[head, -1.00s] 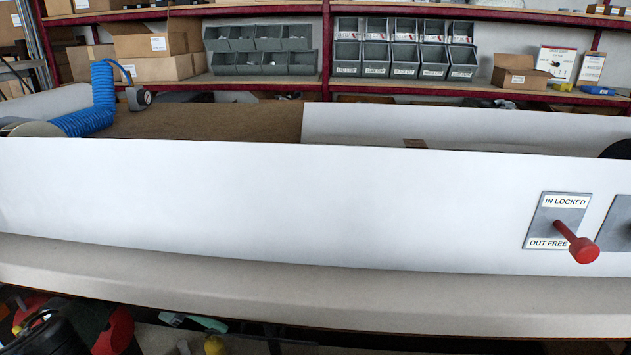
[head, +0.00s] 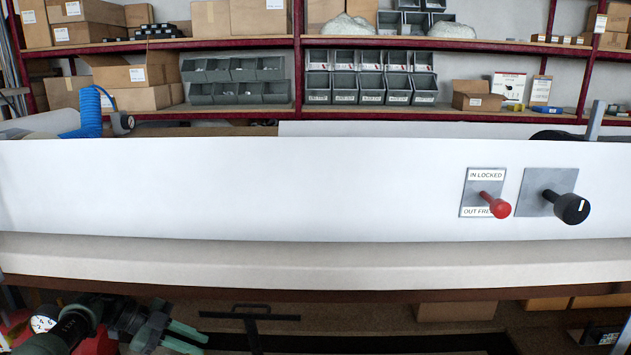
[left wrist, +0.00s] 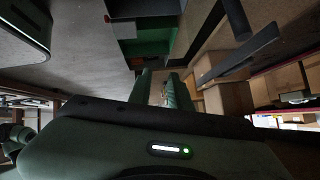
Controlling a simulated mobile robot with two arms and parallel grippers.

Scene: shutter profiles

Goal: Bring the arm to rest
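My left gripper (head: 182,322) is at the lower left of the head view, low in front of the white bench and below its front edge. Its green fingers stand apart with a gap between them. In the left wrist view the two fingers (left wrist: 160,88) also show apart, and I see nothing held between them. My right gripper is not identifiable in either view. A red knob (head: 493,203) sticks out of a grey plate labelled "IN LOCKED" and "OUT FREE" on the white front panel (head: 250,190). A black knob (head: 570,207) sticks out on the plate to its right.
A pale ledge (head: 300,262) runs along the panel's foot. Below it, a dark T-shaped bar (head: 250,317) stands right of my left gripper. Cardboard boxes (left wrist: 232,98) show beyond the fingers in the left wrist view. Shelves with grey bins (head: 370,78) stand behind the bench.

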